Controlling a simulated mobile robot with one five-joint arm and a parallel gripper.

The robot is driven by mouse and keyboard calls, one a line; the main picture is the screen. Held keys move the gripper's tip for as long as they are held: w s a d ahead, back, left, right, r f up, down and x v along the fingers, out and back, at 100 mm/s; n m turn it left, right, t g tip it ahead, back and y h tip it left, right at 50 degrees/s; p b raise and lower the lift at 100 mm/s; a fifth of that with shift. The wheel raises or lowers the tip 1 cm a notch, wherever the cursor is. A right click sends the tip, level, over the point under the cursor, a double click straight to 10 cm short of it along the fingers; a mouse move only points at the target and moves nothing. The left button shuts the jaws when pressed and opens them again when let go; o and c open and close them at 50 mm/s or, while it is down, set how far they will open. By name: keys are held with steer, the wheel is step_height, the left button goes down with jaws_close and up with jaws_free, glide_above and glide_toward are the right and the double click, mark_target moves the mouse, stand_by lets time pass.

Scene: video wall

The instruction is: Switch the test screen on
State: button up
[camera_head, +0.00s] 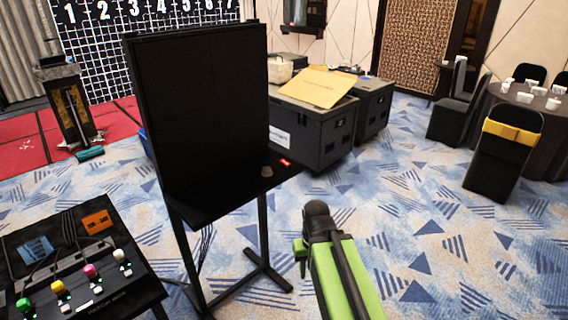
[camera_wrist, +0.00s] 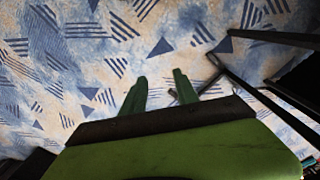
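A large black screen (camera_head: 200,110), its face dark, stands upright on a black stand with a shelf (camera_head: 225,195) at its foot. A small red piece (camera_head: 285,162) and a small grey-brown lump (camera_head: 267,171) are on the shelf; I cannot tell whether either is a switch. In the wrist view my gripper (camera_wrist: 160,75) points down over the carpet, its two green fingers apart with nothing between them. In the head view my green arm (camera_head: 340,275) is right of the stand and apart from the screen.
A black desk (camera_head: 120,297) at lower left carries a console with green, yellow, magenta and white knobs, an orange box (camera_head: 97,222) and a blue card (camera_head: 35,250). Black cases (camera_head: 310,135) stand behind the screen. Chairs and a table are at right. The carpet (camera_head: 440,240) between is clear.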

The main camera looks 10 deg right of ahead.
jaws_close()
stand_by(0.3)
stand_by(1.6)
